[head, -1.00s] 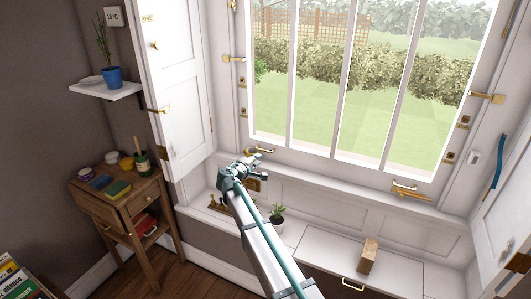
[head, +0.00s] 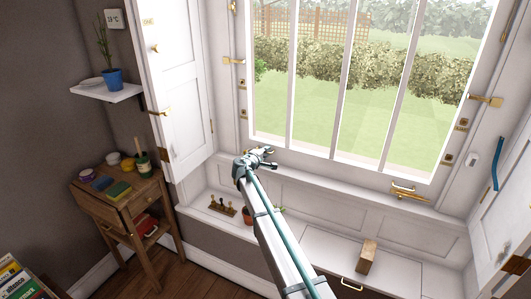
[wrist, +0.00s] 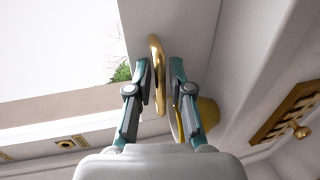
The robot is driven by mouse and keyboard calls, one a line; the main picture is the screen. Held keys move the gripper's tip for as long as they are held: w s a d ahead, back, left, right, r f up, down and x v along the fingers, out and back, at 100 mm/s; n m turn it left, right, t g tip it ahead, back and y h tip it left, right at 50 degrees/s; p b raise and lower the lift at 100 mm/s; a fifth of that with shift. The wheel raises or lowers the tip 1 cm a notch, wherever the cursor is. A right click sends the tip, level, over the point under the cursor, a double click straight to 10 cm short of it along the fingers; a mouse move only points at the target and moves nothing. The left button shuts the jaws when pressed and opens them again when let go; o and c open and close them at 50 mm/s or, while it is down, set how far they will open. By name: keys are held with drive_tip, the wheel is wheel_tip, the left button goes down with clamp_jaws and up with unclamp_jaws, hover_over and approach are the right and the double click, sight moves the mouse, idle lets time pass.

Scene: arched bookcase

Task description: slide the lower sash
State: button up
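The lower sash (head: 345,163) is a white frame with tall panes, and its bottom rail lies just above the sill. A brass lift handle (wrist: 157,72) shows in the wrist view between the fingers of my gripper (wrist: 160,63). The fingers stand either side of it with a visible gap on the right; I cannot tell whether the left finger touches it. In the head view my gripper (head: 270,153) is at the left end of the bottom rail and partly hides this handle. A second brass handle (head: 404,188) is at the rail's right end.
Brass catches (head: 234,61) and (head: 487,99) are on the side frames. A shutter panel (head: 181,92) stands at left, beside a small wooden table (head: 125,200).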

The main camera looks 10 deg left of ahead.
clamp_jaws()
idle(0.3)
wheel_tip(320, 180, up, 26)
drive_tip(key=p, duration=0.3)
drive_tip(key=shift+r, duration=0.1)
unclamp_jaws()
